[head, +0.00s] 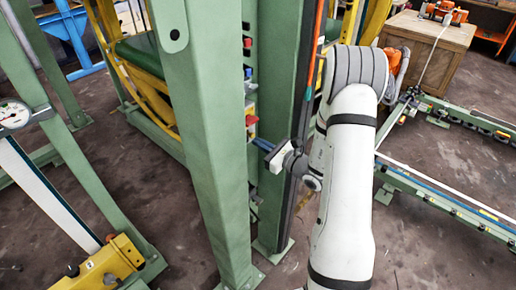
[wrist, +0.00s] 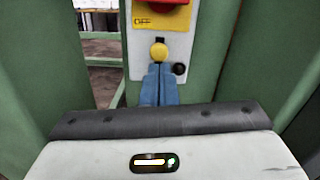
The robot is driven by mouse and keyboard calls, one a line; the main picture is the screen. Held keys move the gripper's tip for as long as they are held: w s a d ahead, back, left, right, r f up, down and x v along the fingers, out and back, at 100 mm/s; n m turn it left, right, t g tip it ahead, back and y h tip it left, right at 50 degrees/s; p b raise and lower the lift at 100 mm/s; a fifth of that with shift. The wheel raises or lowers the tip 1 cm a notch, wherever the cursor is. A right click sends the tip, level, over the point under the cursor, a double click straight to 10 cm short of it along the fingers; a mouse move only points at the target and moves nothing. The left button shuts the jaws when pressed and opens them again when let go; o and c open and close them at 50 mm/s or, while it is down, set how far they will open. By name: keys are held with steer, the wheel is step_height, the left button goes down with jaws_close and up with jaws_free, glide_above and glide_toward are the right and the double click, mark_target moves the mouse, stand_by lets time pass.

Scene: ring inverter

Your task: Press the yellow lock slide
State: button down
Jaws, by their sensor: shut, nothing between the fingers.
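The yellow lock slide (wrist: 159,52) shows in the wrist view as a round yellow knob in a dark slot on a pale panel (wrist: 141,68). My gripper (wrist: 160,68) has its blue fingers shut and empty, with the tips just below the knob in the picture. I cannot tell whether they touch it. In the head view my gripper (head: 256,141) points left at the side of the green post, by the pale panel. The knob is too small to make out there.
A red part (wrist: 163,2) with a yellow OFF label sits above the knob, and a black round button (wrist: 179,69) lies to its right. Green posts (head: 205,130) stand close on both sides of the panel. Green rails (head: 450,195) lie on the floor at right.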

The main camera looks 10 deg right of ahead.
step_height(320, 180, down, 5)
steer(key=d+b, duration=0.1)
steer(key=b, duration=0.4)
steer(key=v, duration=1)
steer(key=shift+s+r+b, duration=0.2)
steer(key=shift+r+b, duration=0.2)
steer(key=shift+r, duration=0.1)
